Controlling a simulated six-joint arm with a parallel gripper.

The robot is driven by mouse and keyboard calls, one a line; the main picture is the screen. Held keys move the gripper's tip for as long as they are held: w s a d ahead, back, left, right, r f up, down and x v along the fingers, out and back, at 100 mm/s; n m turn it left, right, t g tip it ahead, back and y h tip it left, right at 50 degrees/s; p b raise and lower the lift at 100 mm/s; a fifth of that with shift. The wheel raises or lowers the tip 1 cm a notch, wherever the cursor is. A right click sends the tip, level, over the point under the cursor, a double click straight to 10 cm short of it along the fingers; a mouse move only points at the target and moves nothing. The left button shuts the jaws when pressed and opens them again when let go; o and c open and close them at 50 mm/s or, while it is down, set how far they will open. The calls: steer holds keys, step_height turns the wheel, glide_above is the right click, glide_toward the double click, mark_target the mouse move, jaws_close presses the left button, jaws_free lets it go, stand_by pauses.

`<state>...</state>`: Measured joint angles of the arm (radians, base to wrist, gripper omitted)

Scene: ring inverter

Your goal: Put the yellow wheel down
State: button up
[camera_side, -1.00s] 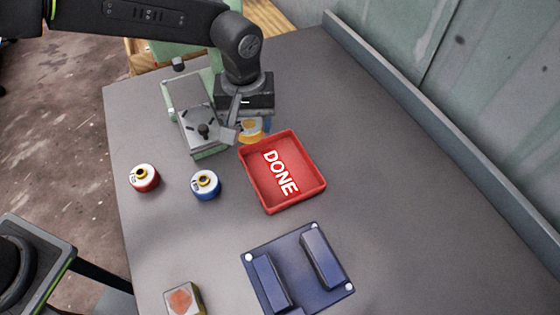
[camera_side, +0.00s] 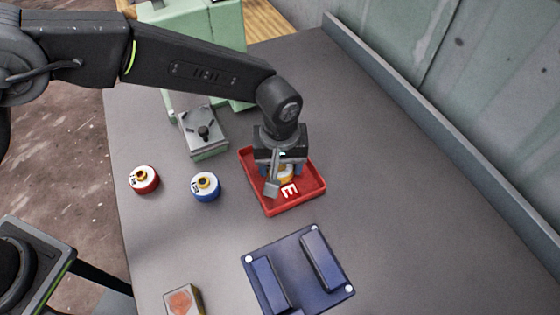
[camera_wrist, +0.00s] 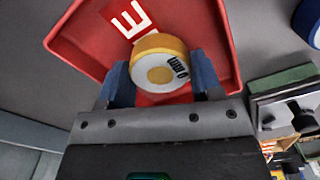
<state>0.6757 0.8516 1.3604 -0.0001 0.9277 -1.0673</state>
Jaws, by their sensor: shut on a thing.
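The yellow wheel (camera_wrist: 160,62) has a yellow rim and a pale face with dark print. It sits between the blue fingers of my gripper (camera_wrist: 163,82) in the wrist view, and the fingers are shut on it. In the side view my gripper (camera_side: 283,175) is over the red tray (camera_side: 311,191), and the wheel (camera_side: 285,173) shows only in part behind the fingers. The tray also fills the top of the wrist view (camera_wrist: 85,37). I cannot tell whether the wheel touches the tray floor.
A blue wheel (camera_side: 206,187) and a red wheel (camera_side: 144,180) stand left of the tray. A dark blue fixture with two raised bars (camera_side: 296,272) lies in front. A green-grey machine (camera_side: 205,137) stands behind left. The table right of the tray is clear.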

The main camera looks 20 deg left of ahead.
steer(key=shift+f, duration=0.1)
steer(key=o, duration=1.3)
steer(key=shift+c, duration=0.2)
step_height(320, 180, up, 12)
steer(key=shift+r, duration=0.2)
